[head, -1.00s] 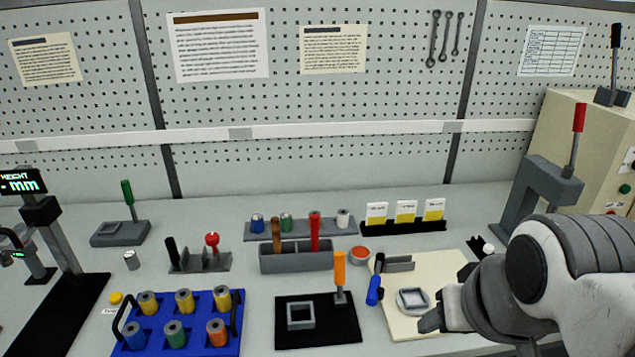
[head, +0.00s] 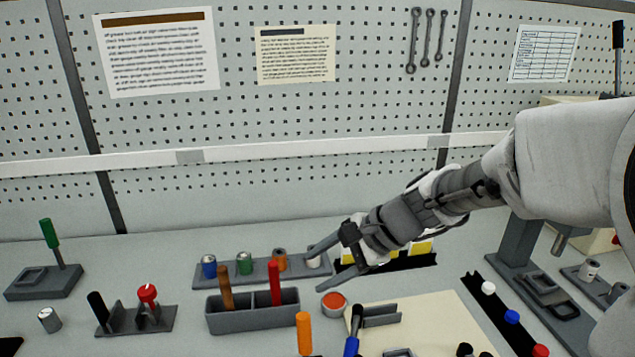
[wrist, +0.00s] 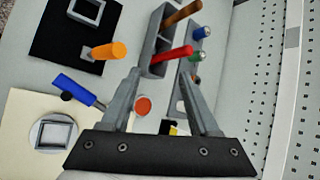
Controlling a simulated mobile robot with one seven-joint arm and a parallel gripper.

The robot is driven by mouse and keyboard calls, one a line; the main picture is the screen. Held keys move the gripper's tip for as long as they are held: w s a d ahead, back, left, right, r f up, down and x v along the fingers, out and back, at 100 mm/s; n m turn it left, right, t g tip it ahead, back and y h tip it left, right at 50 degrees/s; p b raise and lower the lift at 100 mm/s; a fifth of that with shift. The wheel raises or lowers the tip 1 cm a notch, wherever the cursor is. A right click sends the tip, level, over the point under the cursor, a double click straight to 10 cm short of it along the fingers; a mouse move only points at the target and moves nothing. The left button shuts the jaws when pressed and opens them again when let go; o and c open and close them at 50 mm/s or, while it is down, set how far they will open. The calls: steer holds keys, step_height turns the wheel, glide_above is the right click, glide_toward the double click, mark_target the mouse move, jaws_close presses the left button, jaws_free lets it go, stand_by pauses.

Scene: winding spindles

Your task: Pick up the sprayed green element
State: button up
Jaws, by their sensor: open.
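A green element (head: 245,263) stands upright in the grey rack (head: 215,284) at the back of the bench, between a blue element (head: 209,266) and a copper-coloured one (head: 280,260). The green element also shows in the wrist view (wrist: 195,56), beyond my fingertips. My gripper (head: 317,268) is open over the right end of the rack, to the right of the green element. A pale element (head: 314,262) at that end shows between the fingers in the head view. Whether the fingers touch it I cannot tell. In the wrist view nothing is clearly held between the fingertips (wrist: 163,72).
A grey bin (head: 250,319) with upright brown and red handles stands in front of the rack. A red-topped round tin (head: 334,303) sits to its right. A dark card holder (head: 400,262) lies under my arm. The pegboard (head: 250,180) rises close behind.

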steer(key=w+a+f+m+t+y+b, duration=0.2)
steer(key=w+a+f+m+y, duration=0.25)
steer(key=w+f+m, duration=0.7)
steer(key=b, duration=0.1)
glide_toward(250, 259)
steer(key=shift+n, duration=0.45)
steer(key=x, duration=0.5)
steer(key=shift+f, duration=0.15)
steer(key=shift+b+x, duration=0.3)
steer(key=shift+x, duration=2.35)
jaws_close()
